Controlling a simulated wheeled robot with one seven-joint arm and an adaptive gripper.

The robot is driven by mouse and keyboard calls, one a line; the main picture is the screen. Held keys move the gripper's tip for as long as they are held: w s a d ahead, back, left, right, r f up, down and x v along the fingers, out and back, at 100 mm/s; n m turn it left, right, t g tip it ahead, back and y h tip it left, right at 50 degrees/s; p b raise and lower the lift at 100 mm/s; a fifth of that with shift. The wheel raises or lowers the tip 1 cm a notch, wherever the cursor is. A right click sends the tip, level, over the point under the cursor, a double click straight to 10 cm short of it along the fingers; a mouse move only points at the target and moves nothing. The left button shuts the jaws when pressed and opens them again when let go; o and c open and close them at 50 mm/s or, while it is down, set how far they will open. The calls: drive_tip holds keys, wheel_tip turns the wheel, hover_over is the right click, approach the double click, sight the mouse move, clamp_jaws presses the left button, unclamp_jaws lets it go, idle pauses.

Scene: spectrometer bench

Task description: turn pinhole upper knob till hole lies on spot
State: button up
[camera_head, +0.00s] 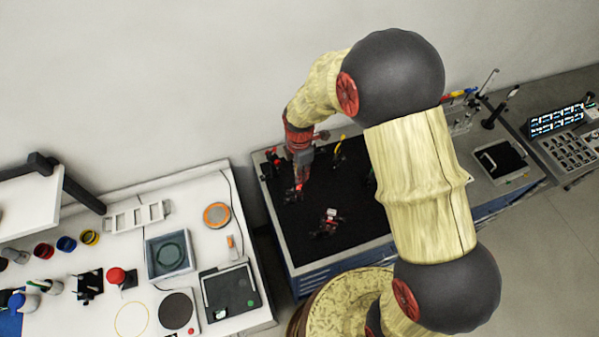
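My gripper (299,178) points down over the left back part of the black optical breadboard (285,225). It is at or just above a small dark mount with a red glint at its tip. The fingers are too small and dark to tell whether they are open or shut, or whether they touch a knob. The pinhole, its upper knob and the light spot cannot be made out at this size. Another small red and black device (328,222) stands on the breadboard, nearer the front.
Small red and black parts (272,158) stand left of my gripper, and a yellow-topped part (339,147) stands to its right. My arm hides the breadboard's right part. A white bench (140,300) with dishes, a balance and bottles is at left. Bare black surface lies left of the front device.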

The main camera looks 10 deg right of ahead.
clamp_jaws()
idle(0.3)
drive_tip(key=m+b, duration=0.3)
drive_tip(key=m, duration=0.2)
drive_tip(key=shift+f+m, duration=0.1)
drive_tip(key=shift+m, duration=0.2)
drive_tip(key=m+b, duration=0.1)
drive_tip(key=m, duration=0.2)
drive_tip(key=shift+m, duration=0.3)
drive_tip(key=m+b, duration=0.1)
drive_tip(key=m, duration=0.2)
drive_tip(key=shift+m, duration=0.4)
drive_tip(key=m+b, duration=0.2)
drive_tip(key=m, duration=0.4)
drive_tip(key=m+b, duration=0.1)
drive_tip(key=m, duration=0.4)
drive_tip(key=shift+a+m, duration=0.1)
drive_tip(key=shift+m, duration=0.3)
drive_tip(key=shift+r, duration=0.2)
drive_tip(key=o, duration=0.5)
unclamp_jaws()
drive_tip(key=shift+f, duration=0.1)
